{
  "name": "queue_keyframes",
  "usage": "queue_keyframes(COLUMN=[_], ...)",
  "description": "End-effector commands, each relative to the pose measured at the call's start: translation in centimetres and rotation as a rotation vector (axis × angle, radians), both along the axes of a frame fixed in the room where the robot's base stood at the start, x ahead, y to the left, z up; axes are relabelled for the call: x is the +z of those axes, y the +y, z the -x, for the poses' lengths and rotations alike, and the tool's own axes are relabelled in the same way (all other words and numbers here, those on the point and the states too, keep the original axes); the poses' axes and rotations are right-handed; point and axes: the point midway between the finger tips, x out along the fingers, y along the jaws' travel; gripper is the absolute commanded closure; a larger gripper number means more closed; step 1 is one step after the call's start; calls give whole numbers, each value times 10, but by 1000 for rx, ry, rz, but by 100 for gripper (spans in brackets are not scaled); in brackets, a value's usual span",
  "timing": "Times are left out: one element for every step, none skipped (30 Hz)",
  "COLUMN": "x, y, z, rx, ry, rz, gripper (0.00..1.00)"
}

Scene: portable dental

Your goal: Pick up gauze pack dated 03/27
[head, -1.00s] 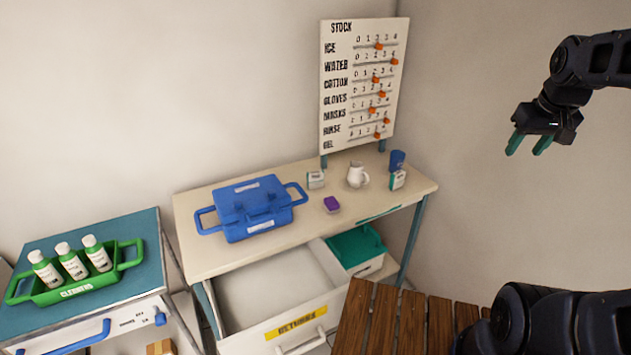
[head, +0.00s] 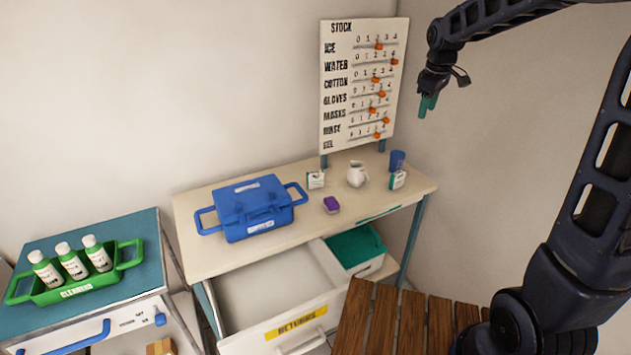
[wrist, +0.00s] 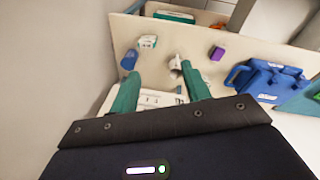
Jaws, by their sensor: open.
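Two small white-and-green packs stand on the cream table: one left of the white jug (head: 315,180) and one at the right end by the blue cup (head: 398,180). Their print is too small to read, so I cannot tell which is dated 03/27. In the wrist view, one pack (wrist: 148,41) shows beside the blue cup; I cannot make out the other there. My gripper (head: 427,106) is open and empty, its green fingers pointing down, in front of the wall high above the table's right end. The fingers also show in the wrist view (wrist: 160,88).
The table (head: 200,255) also holds a blue case (head: 252,208), a purple block (head: 331,204), the white jug (head: 357,175) and the blue cup (head: 397,160). The stock board (head: 362,85) rises behind. An open drawer (head: 272,285) and wooden slats (head: 395,320) are in front.

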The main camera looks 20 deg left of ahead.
Motion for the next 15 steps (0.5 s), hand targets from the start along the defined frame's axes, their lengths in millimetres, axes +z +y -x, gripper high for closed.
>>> queue_keyframes(x=[-9,-13,-19,-23,-28,-34,-39,-44,-52,-57,-63,-71,-77,-84,-93], y=[16,25,37,46,55,68,77,86,99,108,118,131,140,150,163], z=[-10,-15,-21,-26,-30,-36,-40,-44,-49,-52,-56,-60,-62,-65,-68], rx=[45,72,108,134,161,196,224,250,286,313,339,375,401,427,462], ry=[9,14,20,23,27,32,36,40,45,49,53,58,62,66,72], rz=[9,14,21,25,30,36,40,44,50,54,58,62,66,70,76], gripper=[53,53,53,53,53,53,53,53,53,53,53,53,53,53,53])
